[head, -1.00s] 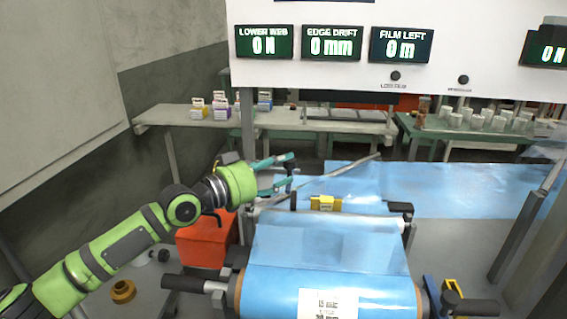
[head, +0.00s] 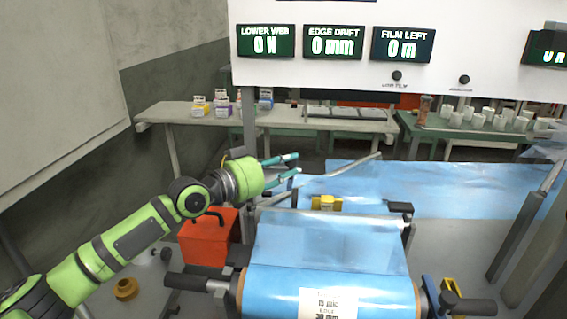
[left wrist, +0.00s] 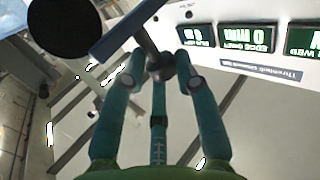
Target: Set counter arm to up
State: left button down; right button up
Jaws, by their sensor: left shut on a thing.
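My left gripper (head: 296,165) reaches in from the left, above the near left end of a grey bar (head: 345,170) that slopes up to the right. In the left wrist view, its teal fingers (left wrist: 160,75) close around a small dark grey knob (left wrist: 161,65). The knob sits on a short rod joined to a blue-grey bar (left wrist: 125,30); this looks to be the counter arm, though I cannot be sure. In the head view the fingers hide the held part. My right gripper is not in view.
A blue film roll (head: 290,285) and its rollers stand in front. Blue film (head: 430,190) runs away to the right. A red bin (head: 210,240) stands below my left arm. A white panel with displays (head: 333,42) hangs above; benches with small goods stand behind.

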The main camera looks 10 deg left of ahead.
pick_arm(q)
jog(key=shift+w+r+n+g+y+p, duration=0.55)
jog(key=shift+w+r+n+g+p, duration=0.45)
jog(key=shift+p, duration=1.25)
jog(key=shift+w+r+n+g+y+p, duration=0.55)
jog(key=shift+w+r+n+g+p, duration=0.35)
jog(key=shift+p, duration=1.35)
jog(key=shift+w+f, duration=0.15)
jog(key=shift+f, duration=0.05)
jog(key=c, duration=1)
grip_release()
jog(key=shift+f, duration=0.1)
jog(key=v, duration=1.2)
jog(key=shift+w+a, duration=0.1)
jog(key=shift+a, duration=0.05)
